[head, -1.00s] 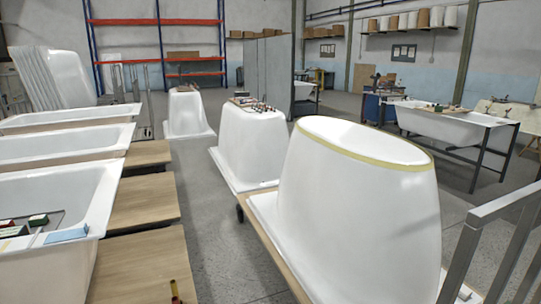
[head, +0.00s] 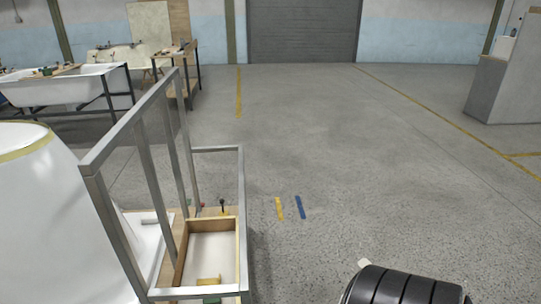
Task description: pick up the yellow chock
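A small yellow block (head: 208,281), which may be the yellow chock, lies in a shallow wooden tray (head: 178,262) on the cart with the metal rail at the lower left of the head view. Its exact shape is too small to tell. A flat yellow strip (head: 279,207) lies on the floor right of the cart, beside a blue strip (head: 300,207). Neither of my grippers is in view.
The cart's grey metal rail frame (head: 148,170) stands up beside the tray. A white tub shell (head: 40,220) is at the left. A black ribbed rounded object (head: 400,287) is at the bottom right. The floor ahead (head: 350,140) is open.

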